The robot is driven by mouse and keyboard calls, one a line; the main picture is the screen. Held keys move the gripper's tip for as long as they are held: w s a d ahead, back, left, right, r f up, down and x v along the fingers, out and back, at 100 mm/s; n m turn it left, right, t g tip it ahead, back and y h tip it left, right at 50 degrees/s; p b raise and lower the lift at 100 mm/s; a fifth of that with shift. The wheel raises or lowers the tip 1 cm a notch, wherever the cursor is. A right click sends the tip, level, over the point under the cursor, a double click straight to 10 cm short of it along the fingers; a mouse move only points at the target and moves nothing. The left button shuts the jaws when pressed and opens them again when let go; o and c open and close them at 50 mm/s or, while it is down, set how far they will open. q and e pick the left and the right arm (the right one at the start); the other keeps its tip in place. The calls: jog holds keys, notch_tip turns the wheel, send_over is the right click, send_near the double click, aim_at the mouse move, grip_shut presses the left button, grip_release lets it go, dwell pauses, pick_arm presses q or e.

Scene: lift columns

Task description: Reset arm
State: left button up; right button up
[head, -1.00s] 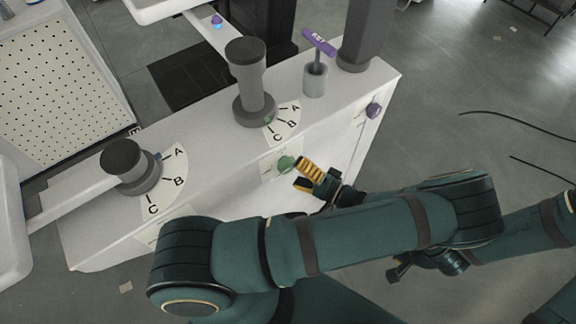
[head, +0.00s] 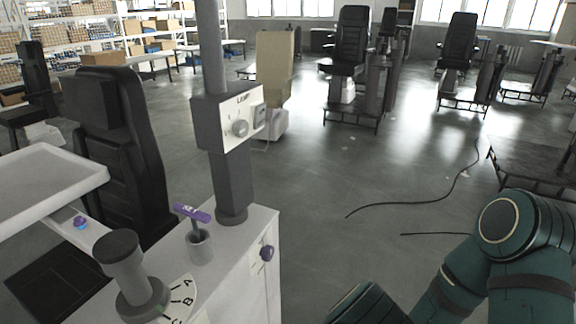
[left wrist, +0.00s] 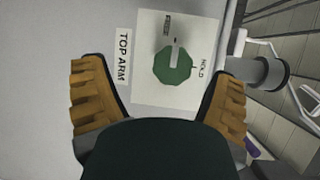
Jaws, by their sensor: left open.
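In the left wrist view my left gripper (left wrist: 160,105) is open, its two orange ribbed fingers spread apart. Between and beyond the fingers is a green knob (left wrist: 175,67) on a pale label plate marked HOLD. A label reading TOP ARM (left wrist: 123,58) is beside the plate. The knob shows between the fingertips; I cannot tell whether they touch it. In the head view a grey upright lever column (head: 128,272) rises from a dial marked with B and C (head: 180,302). Neither gripper shows in the head view, only teal arm links of mine.
A purple-handled key (head: 192,213) stands in a grey holder on the white cabinet (head: 245,240). A dark post (head: 231,180) carries a control box (head: 238,118). A white tray (head: 45,185) is at left. Open floor lies right, with cables.

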pick_arm(q)
jog(key=s+d+f+g+h, duration=0.5)
jog(key=s+f+h, duration=0.5)
jog(key=h, duration=0.4)
jog(key=w+d+r+n+t+h, duration=0.1)
jog(key=w+d+r+t+h, duration=0.1)
jog(key=w+r+t+h, duration=0.4)
jog(key=shift+w+d+r+n+t+h, duration=0.3)
jog(key=shift+w+r+t+h, duration=0.15)
jog(key=shift+w+t, duration=0.25)
